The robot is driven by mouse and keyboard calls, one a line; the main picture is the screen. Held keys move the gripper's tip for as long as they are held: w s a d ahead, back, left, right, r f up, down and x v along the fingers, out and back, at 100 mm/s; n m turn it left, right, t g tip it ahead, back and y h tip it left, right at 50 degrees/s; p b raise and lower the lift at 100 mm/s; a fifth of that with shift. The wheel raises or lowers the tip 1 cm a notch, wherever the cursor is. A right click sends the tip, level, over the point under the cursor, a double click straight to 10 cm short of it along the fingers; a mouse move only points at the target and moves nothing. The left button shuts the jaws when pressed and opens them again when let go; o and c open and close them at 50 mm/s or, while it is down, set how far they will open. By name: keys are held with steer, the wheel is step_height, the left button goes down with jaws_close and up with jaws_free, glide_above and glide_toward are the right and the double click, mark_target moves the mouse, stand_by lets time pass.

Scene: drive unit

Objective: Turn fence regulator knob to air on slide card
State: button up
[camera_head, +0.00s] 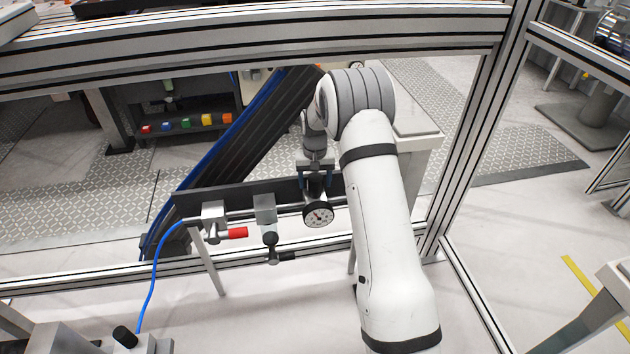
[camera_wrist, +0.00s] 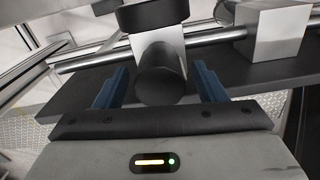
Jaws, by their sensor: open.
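The regulator unit is mounted on a pipe at a dark rail (camera_head: 245,190), with a round white-faced gauge (camera_head: 319,215) at its front. Its dark cylindrical knob (camera_wrist: 160,76) shows in the wrist view between my gripper's two blue fingers. My gripper (camera_wrist: 160,88) is open, with a finger on each side of the knob and a visible gap on both sides. In the head view my gripper (camera_head: 316,180) is just above and behind the gauge, where the knob is hidden. No slide card can be made out in either view.
A red-handled valve (camera_head: 237,233) and a grey block (camera_head: 265,208) sit on the same pipe to the left. A blue hose (camera_head: 155,275) hangs at the left end. Aluminium frame beams (camera_head: 250,45) cross above and a post (camera_head: 480,130) stands right.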

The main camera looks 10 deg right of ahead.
mark_target(315, 177)
step_height(315, 177, up, 8)
steer(key=shift+f+p, duration=0.25)
steer(key=shift+p, duration=0.1)
steer(key=s+r+t+p, duration=0.1)
steer(key=s+r+p, duration=0.2)
steer(key=s+r, duration=0.55)
steer(key=s+r+p, duration=0.3)
steer(key=s+r, duration=0.3)
steer(key=r, duration=0.5)
steer(key=s+r+p, duration=0.2)
steer(key=s+r, duration=0.2)
steer(key=s, duration=0.7)
steer(key=s+r+n+t+p, duration=0.1)
steer(key=s+r+p, duration=0.2)
steer(key=s, duration=0.9)
steer(key=shift+r+t, duration=0.3)
steer(key=shift+r, duration=0.05)
steer(key=shift+c, duration=0.3)
